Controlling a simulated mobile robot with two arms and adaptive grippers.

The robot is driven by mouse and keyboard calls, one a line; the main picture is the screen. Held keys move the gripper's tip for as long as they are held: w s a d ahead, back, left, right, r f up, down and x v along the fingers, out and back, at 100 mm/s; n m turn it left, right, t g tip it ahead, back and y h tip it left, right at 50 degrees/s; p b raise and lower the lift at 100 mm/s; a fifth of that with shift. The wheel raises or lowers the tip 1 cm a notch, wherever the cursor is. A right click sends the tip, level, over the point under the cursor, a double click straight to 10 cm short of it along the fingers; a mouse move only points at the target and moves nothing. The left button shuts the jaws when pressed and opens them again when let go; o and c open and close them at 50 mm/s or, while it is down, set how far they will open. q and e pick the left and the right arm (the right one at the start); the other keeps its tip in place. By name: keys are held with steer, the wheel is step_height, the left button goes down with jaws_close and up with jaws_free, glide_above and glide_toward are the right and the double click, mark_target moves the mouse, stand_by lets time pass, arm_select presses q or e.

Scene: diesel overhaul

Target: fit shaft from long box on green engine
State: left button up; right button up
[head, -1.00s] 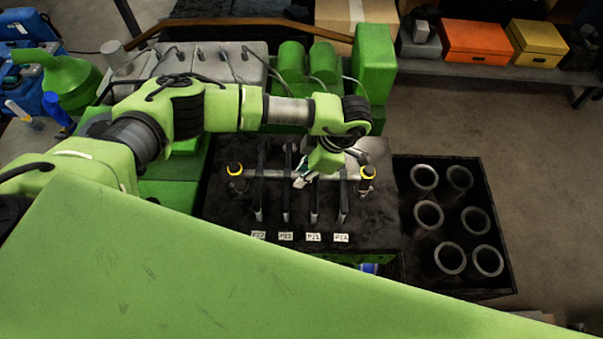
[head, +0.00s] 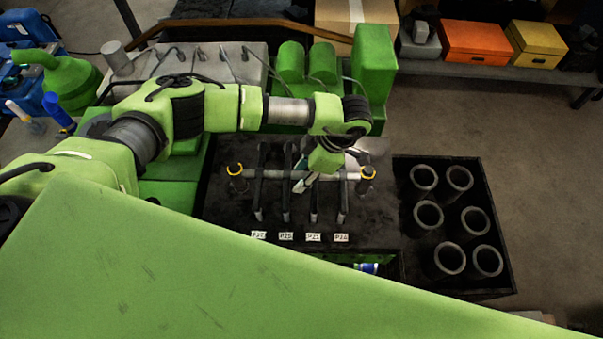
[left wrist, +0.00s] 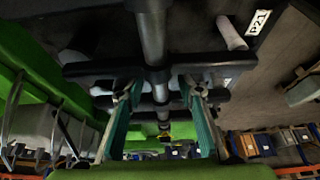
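A grey shaft (head: 270,173) runs across the dark top of a green-sided block (head: 372,220), between two yellow-ringed posts (head: 236,171) (head: 367,174). Several dark arms (head: 263,200) sit along it. The shaft also shows in the left wrist view (left wrist: 151,38), with dark arms crossing it. Contact with the shaft cannot be told. My right gripper is in neither view.
Green engine parts (head: 375,60) stand at the back. A black crate (head: 505,255) with several upright tubes (head: 428,215) stands to the right. Small labels (head: 313,237) lie along the block's front. A bench with an orange box (head: 475,40) is at the back right.

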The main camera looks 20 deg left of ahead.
arm_select(q)
steer(key=v, duration=1.2)
steer(key=shift+d+f, duration=0.1)
